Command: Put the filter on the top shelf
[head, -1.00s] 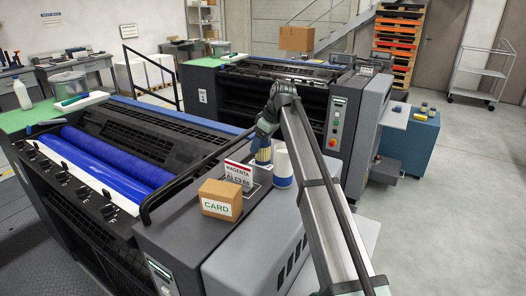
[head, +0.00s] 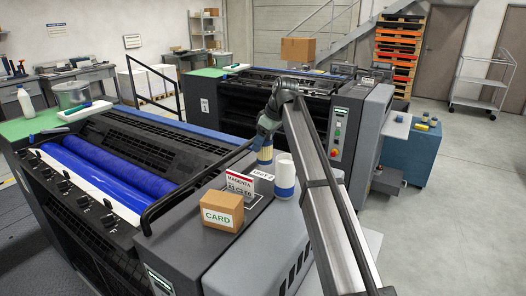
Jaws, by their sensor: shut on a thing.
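My gripper (head: 266,138) is above the near press's end cover and is shut on a pale yellow, ribbed filter (head: 264,156). The filter hangs upright below the jaws, which are small and partly hidden by my arm. Its lower end is close to a white label reading UNIT 2, and I cannot tell the gap to the surface. A set of shelves (head: 195,24) holding a box stands against the far wall. A white wheeled rack (head: 484,73) with shelves stands at the right. I cannot tell which one has the top shelf meant.
Beside the filter stand a white cylinder with a blue band (head: 284,178), a MAGENTA sign (head: 239,187) and a CARD box (head: 222,210). A black rail (head: 185,185) curves just left of them. A second press (head: 240,105) stands behind; open floor lies right.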

